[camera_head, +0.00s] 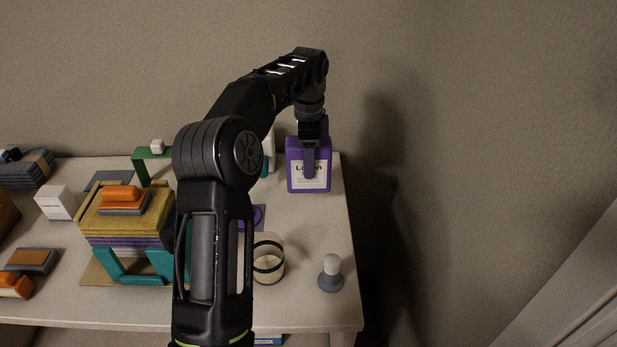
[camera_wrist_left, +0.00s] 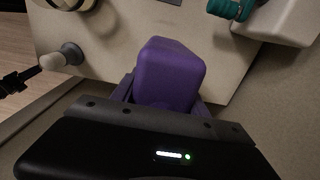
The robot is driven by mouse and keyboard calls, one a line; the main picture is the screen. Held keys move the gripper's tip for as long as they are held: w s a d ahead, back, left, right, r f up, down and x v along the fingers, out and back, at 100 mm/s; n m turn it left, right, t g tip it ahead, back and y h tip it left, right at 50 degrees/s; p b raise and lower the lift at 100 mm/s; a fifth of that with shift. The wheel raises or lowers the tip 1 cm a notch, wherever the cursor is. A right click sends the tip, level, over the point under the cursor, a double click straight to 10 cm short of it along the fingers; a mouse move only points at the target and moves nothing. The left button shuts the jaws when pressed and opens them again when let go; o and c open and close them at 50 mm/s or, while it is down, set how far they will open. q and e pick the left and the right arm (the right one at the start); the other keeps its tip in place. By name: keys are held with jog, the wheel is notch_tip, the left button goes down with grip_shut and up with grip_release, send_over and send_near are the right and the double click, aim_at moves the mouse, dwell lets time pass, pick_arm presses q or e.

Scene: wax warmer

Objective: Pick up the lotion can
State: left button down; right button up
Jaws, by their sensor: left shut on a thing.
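The lotion can (camera_head: 295,180) is a purple block-shaped container with a white label reading "Lotion", upright near the table's back right corner. My left gripper (camera_head: 309,165) comes down on it from above, with one dark finger across the label. In the left wrist view the purple can (camera_wrist_left: 170,72) sits between the two fingers of my left gripper (camera_wrist_left: 165,98), which is shut on it. I cannot tell whether the can's base touches the table.
A grey knob with a pale ball top (camera_head: 331,275) stands at the front right. A stack of yellow and purple cloths (camera_head: 125,222) fills a teal holder. The table's right edge (camera_head: 352,255) is close by.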

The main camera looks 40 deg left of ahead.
pick_arm(q)
jog(key=shift+r+p, duration=0.45)
jog(key=shift+r, duration=0.6)
jog(key=c, duration=1.1)
grip_release()
grip_shut()
